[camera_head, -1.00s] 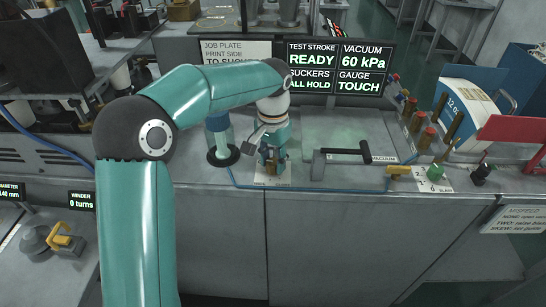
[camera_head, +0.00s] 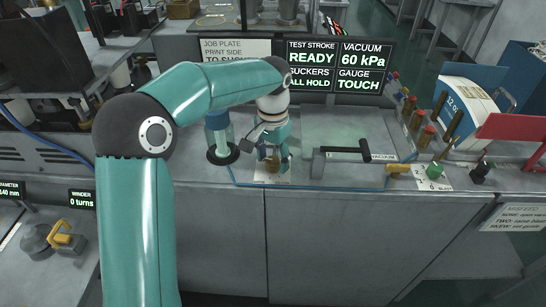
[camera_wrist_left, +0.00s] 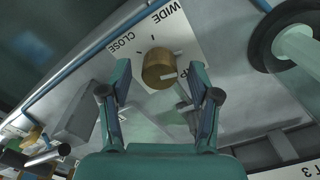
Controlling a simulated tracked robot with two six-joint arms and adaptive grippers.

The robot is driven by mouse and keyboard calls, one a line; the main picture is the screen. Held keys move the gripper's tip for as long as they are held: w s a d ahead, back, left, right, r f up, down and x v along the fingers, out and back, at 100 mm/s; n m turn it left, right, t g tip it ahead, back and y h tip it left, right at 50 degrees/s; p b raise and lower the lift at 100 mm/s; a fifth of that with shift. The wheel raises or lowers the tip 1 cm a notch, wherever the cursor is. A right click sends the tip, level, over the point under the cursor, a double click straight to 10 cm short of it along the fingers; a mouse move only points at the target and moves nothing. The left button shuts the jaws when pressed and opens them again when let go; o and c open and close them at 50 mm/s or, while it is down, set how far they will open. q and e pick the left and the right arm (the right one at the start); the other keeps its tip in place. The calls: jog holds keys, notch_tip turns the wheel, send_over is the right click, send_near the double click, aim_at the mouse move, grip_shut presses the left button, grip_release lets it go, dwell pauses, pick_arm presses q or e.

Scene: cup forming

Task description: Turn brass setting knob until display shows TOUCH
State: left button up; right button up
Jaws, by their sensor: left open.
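The brass setting knob (camera_wrist_left: 157,70) sits on a white dial plate (camera_wrist_left: 185,35) marked CLOSE and WIDE. A pale mark on the knob points to the right in the left wrist view. My left gripper (camera_wrist_left: 160,76) is open, with one finger on each side of the knob and visible gaps between. In the head view the left gripper (camera_head: 274,157) is low over the knob (camera_head: 272,164), which it partly hides. The display (camera_head: 338,67) reads GAUGE TOUCH, with READY, 60 kPa and ALL HOLD in its other fields. My right gripper is not in view.
A dark handle bar (camera_head: 347,152) lies just right of the knob beside the VACUUM label. A black-based post with a blue top (camera_head: 221,150) stands close on the left. A yellow valve (camera_head: 398,169) and a green knob (camera_head: 434,171) are farther right.

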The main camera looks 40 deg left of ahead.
aim_at(273, 159)
pick_arm(q)
notch_tip(273, 159, up, 12)
dwell(0.6)
dwell(0.4)
